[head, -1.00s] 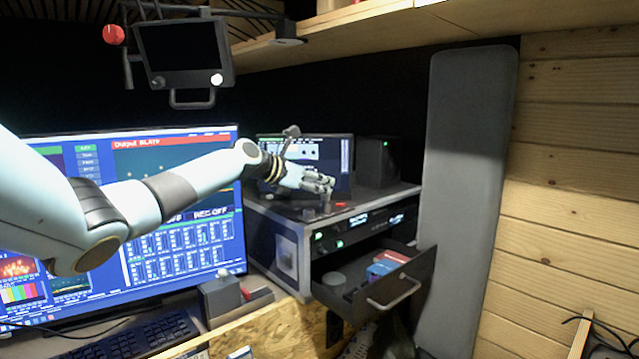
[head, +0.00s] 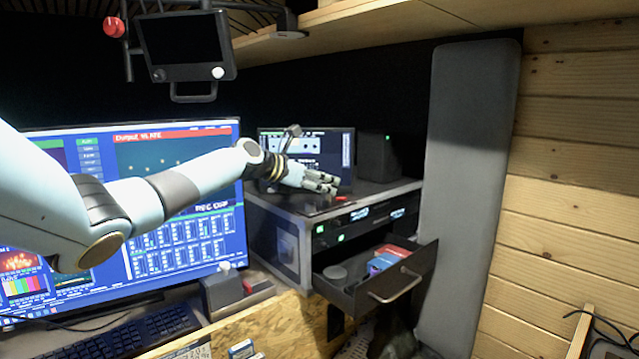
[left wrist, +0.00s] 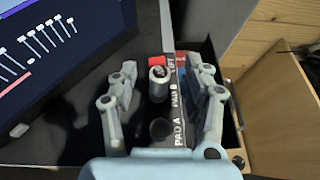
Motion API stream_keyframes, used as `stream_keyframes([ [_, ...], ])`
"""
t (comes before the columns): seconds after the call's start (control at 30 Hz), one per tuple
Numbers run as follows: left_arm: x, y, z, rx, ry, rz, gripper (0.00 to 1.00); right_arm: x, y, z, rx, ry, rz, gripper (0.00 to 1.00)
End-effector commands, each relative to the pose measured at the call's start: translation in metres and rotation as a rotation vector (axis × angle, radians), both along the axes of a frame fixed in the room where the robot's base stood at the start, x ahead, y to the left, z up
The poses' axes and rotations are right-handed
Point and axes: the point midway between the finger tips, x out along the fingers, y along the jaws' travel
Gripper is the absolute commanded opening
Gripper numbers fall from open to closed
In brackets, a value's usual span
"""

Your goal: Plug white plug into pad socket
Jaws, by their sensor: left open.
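A short pale grey-white cylinder, seemingly the white plug (left wrist: 158,88), stands beside the PAD B label in the left wrist view. A dark round socket (left wrist: 161,130) sits nearer, by the PAD A label, and looks empty. A red piece (left wrist: 155,60) lies just beyond the plug. My left gripper (left wrist: 163,68) is open, with one finger on each side of the plug and a gap to both. In the head view my left gripper (head: 322,184) is low over the rack top and hides the plug. My right gripper is out of view.
The rack case (head: 283,248) has an open drawer (head: 395,290) at its front, holding small boxes. A small monitor (head: 335,150) and a black speaker box (head: 377,157) stand behind. A large screen (head: 180,240) is at left, a grey panel (head: 465,200) at right.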

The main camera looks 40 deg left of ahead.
Motion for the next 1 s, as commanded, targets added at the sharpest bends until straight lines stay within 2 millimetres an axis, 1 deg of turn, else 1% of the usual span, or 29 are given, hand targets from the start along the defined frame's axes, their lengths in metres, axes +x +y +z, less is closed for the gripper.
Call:
stream_keyframes([
  [0.03, -0.001, 0.001, 0.0, 0.001, 0.0, 0.001, 0.49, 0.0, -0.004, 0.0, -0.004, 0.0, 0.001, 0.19],
  [0.17, -0.01, 0.004, 0.003, 0.005, 0.001, 0.003, 0.49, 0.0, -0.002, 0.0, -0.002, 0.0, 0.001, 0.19],
  [0.27, -0.025, 0.005, 0.009, 0.008, 0.003, 0.0, 0.49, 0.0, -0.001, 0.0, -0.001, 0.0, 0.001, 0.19],
  [0.5, -0.069, 0.013, 0.026, 0.011, 0.006, 0.0, 0.49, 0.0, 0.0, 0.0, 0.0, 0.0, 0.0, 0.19],
  [0.7, -0.094, 0.016, 0.038, 0.006, 0.001, -0.007, 0.49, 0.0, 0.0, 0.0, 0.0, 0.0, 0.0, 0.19],
  [0.83, -0.103, 0.017, 0.042, 0.005, -0.002, -0.009, 0.49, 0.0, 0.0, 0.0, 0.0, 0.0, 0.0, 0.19],
  [1.0, -0.108, 0.016, 0.045, 0.003, 0.0, -0.004, 0.49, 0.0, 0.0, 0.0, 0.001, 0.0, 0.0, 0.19],
])
